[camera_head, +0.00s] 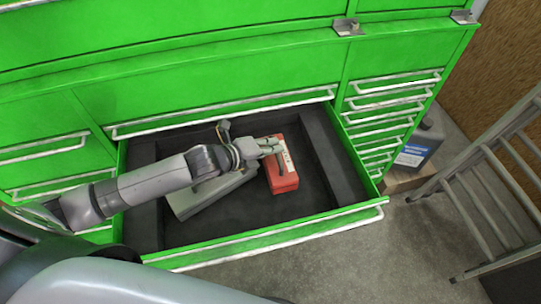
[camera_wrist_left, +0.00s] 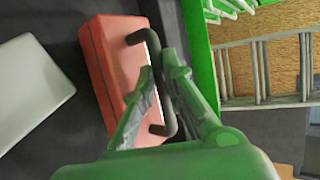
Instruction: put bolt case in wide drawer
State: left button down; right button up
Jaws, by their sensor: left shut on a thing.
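The bolt case is a red box (camera_head: 281,178) with a pale label in the open wide drawer. In the left wrist view the red case (camera_wrist_left: 112,65) shows its dark bar handle (camera_wrist_left: 166,85). My left gripper (camera_head: 270,147) reaches over the drawer from the left, at the far part of the case. In the left wrist view its fingers (camera_wrist_left: 163,80) close around the handle. The wide drawer (camera_head: 270,233) is pulled out, green with a dark lining. Whether the case rests fully on the drawer floor is hard to tell. My right gripper is not in view.
A grey flat case (camera_head: 195,200) lies in the drawer, left of the red case, partly under my arm. Dark blocks line the drawer's sides. A ladder (camera_head: 490,180) and a dark jug (camera_head: 419,146) stand to the right of the green cabinet.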

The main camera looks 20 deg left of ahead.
aim_at(270, 158)
pick_arm(q)
notch_tip(270, 158, down, 4)
jog(key=shift+r, duration=0.2)
jog(key=shift+f, duration=0.25)
jog(key=c, duration=1.7)
grip_release()
jog(key=shift+o, duration=0.2)
jog(key=shift+s, duration=0.1)
jog(key=b+v, duration=0.1)
jog(key=v, duration=1.1)
